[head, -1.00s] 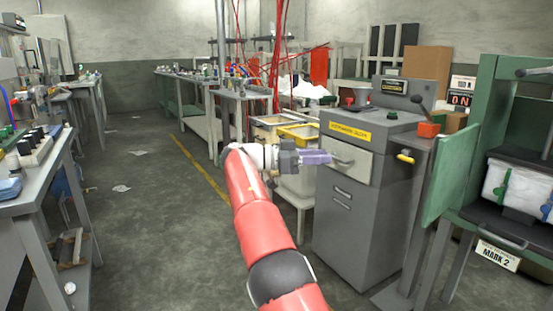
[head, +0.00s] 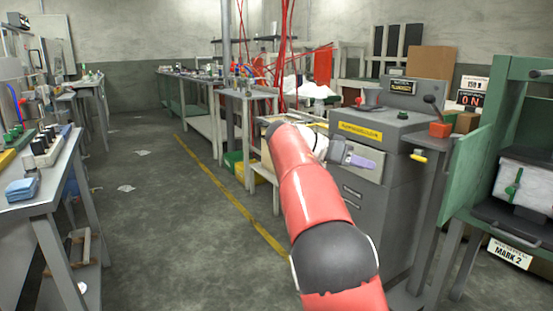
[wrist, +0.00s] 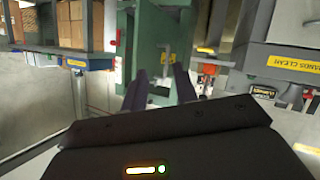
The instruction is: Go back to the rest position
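My red arm (head: 305,185) reaches forward in the head view. My gripper (head: 364,161), with purple fingers, is in front of the grey machine with a yellow label (head: 361,132). In the wrist view my gripper (wrist: 161,84) shows two dark fingers standing apart. Nothing is visible between them, only the green frame behind. The head view does not show the gap between the fingers clearly. The arm hides part of the machine's front and the bins beside it.
A green-framed station (head: 472,180) with a white-and-black box (head: 528,183) stands at the right. A workbench (head: 45,200) runs along the left edge. Open floor (head: 150,230) with a yellow line lies between. Red cables (head: 284,60) hang behind the arm.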

